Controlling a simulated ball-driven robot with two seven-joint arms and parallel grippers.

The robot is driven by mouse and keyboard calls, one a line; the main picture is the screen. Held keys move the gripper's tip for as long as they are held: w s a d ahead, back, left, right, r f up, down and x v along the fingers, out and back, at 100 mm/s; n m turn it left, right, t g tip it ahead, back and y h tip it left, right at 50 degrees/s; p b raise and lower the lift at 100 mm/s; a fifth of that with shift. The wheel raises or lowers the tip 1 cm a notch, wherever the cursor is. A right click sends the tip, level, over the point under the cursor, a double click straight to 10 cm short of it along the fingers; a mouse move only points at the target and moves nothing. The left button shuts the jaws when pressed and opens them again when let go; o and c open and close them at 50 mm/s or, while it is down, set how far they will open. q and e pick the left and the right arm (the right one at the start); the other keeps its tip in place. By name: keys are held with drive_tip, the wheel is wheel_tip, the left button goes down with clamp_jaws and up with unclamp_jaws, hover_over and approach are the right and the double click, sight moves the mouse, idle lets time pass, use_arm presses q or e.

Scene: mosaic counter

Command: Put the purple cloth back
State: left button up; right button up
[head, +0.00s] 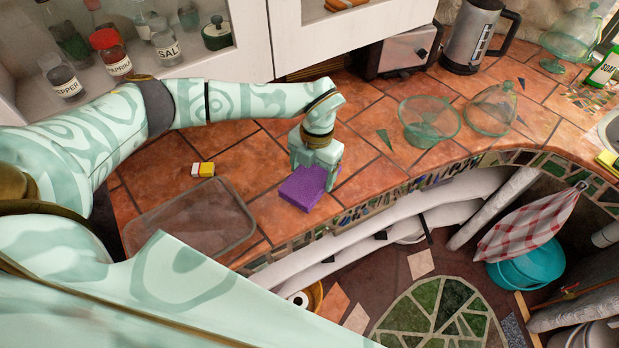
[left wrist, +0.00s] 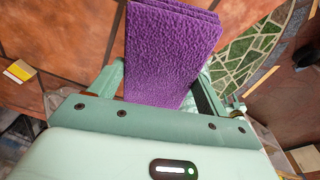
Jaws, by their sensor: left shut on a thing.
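The purple cloth (head: 304,188) is a folded, flat pad at the front part of the tiled counter. My left gripper (head: 315,160) reaches down over it from the left and is shut on its edge. In the left wrist view the purple cloth (left wrist: 170,50) stands out between the fingers of the left gripper (left wrist: 160,92), and its folded layers show. I cannot tell whether the cloth touches the counter. My right gripper does not show.
A clear shallow tray (head: 190,222) lies left of the cloth. A small yellow, white and red block (head: 203,169) lies behind the tray. Glass bowls (head: 430,122), a toaster (head: 402,48) and a kettle (head: 478,35) stand to the right. The counter's mosaic edge (head: 345,218) is close in front.

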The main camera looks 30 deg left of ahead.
sight(309, 179)
use_arm(q)
drive_tip(key=shift+w+a+f, duration=0.15)
drive_tip(key=shift+a+f, duration=0.05)
drive_tip(key=shift+f, duration=0.1)
drive_tip(key=shift+w+a+f+b, duration=0.1)
drive_tip(key=shift+a+f+b, duration=0.1)
drive_tip(key=shift+f, duration=0.8)
drive_tip(key=shift+w+a+f+b, duration=0.1)
drive_tip(key=shift+a+f+b, duration=0.05)
drive_tip(key=shift+f, duration=0.8)
drive_tip(key=shift+f, duration=0.15)
drive_tip(key=o, duration=0.9)
drive_tip(key=r, duration=0.4)
drive_tip(key=w+r, duration=0.1)
drive_tip(key=r, duration=0.3)
drive_tip(key=r+p, duration=0.1)
drive_tip(key=r, duration=0.3)
drive_tip(key=shift+w+d+r, duration=0.1)
drive_tip(key=shift+w, duration=0.1)
